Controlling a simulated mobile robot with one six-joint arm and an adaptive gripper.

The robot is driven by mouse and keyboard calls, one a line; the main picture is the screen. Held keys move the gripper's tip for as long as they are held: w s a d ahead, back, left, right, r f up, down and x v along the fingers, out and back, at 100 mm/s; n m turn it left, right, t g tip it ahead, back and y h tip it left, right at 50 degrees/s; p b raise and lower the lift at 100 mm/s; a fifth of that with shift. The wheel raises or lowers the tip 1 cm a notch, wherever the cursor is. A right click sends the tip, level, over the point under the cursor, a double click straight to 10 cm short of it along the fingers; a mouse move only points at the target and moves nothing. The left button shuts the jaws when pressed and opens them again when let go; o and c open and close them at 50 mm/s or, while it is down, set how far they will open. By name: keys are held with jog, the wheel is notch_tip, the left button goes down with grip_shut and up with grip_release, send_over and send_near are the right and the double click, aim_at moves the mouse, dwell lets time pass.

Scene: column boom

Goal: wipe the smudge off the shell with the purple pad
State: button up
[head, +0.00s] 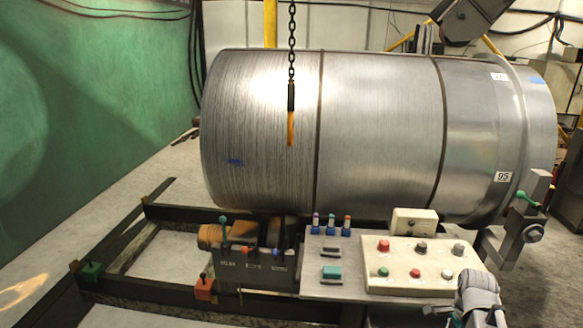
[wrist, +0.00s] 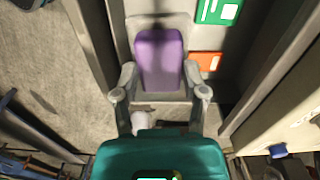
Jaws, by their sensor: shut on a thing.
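The shell (head: 385,130) is a large metal cylinder lying on its side across the head view. A small blue smudge (head: 234,162) is on its lower left face. In the wrist view the purple pad (wrist: 159,55) is upright between the fingers of my gripper (wrist: 160,78), which is shut on it. The pad is apart from the smudge; the shell is not clearly seen in the wrist view. In the head view grey arm parts show at the lower right, and the pad cannot be made out there.
A dark frame (head: 130,292) lies at lower left. Green (wrist: 218,10) and orange (wrist: 208,60) plates are near the pad.

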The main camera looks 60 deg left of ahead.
jog(key=shift+r+p, duration=1.05)
jog(key=shift+r, duration=0.5)
jog(key=shift+s+a, duration=0.1)
